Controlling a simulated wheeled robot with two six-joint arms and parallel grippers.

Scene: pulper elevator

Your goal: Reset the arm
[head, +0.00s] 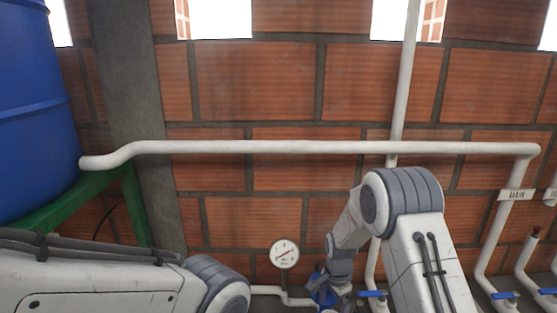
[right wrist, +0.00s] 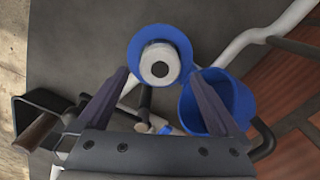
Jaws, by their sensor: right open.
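My right arm reaches down in front of the brick wall in the head view, with its wrist low beside the pipes. In the right wrist view my right gripper (right wrist: 155,76) is open, its two dark fingers spread apart. In the head view, blue also shows by the right wrist (head: 325,290), partly hidden. My left arm comes in from the left, but its gripper is out of the picture.
A blue tank (head: 35,110) stands on a green frame (head: 75,195) at left. A white pipe (head: 300,147) crosses the wall (head: 280,85). A gauge (head: 285,254) and blue-handled valves (head: 505,296) are low. The wrist view shows a blue container (right wrist: 232,95) and black bin (right wrist: 35,110).

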